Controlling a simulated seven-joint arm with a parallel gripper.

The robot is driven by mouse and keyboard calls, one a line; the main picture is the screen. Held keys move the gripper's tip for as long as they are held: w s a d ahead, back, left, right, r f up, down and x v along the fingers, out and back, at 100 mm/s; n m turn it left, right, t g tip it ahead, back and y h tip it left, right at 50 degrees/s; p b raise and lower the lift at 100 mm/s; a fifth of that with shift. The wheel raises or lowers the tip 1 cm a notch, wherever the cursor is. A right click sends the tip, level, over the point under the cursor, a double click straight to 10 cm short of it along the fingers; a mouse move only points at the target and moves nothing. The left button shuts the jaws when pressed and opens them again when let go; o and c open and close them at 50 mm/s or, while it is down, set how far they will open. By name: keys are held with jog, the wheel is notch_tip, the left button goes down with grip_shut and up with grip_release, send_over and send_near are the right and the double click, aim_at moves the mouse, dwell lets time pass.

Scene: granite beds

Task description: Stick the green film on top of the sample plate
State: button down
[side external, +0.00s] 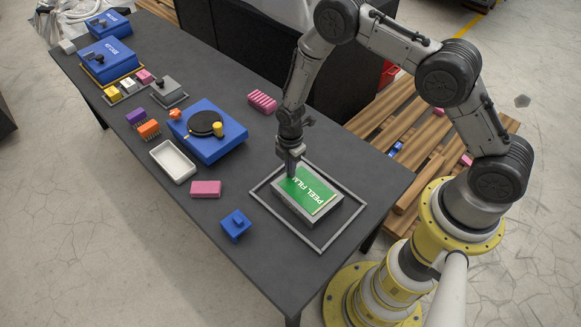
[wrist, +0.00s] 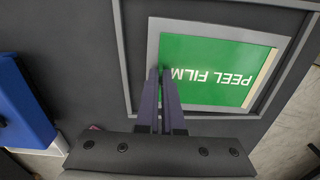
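The green film (side external: 308,191), printed PEEL FILM with a tan strip at one end, lies on a grey rectangular block inside a grey frame on the dark table. I cannot tell for sure that this block (side external: 320,215) is the sample plate. In the wrist view the film (wrist: 215,65) looks flat, with its tan strip at the right. My gripper (side external: 291,174) points down at the film's end opposite the strip. In the wrist view its fingers (wrist: 161,72) are close together over that edge, a narrow gap between them. Whether they pinch the film is unclear.
The grey frame (side external: 323,249) surrounds the block. A blue knobbed block (side external: 236,225), a pink block (side external: 205,189), a white tray (side external: 172,161) and a blue device with a black disc (side external: 226,148) stand to the left. Bare table lies between them and the frame.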

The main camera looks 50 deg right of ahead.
jog(key=shift+f, duration=0.1)
dwell(0.3)
jog(key=c, duration=1)
grip_release()
notch_tip(320, 180, up, 14)
jog(key=shift+f, duration=0.1)
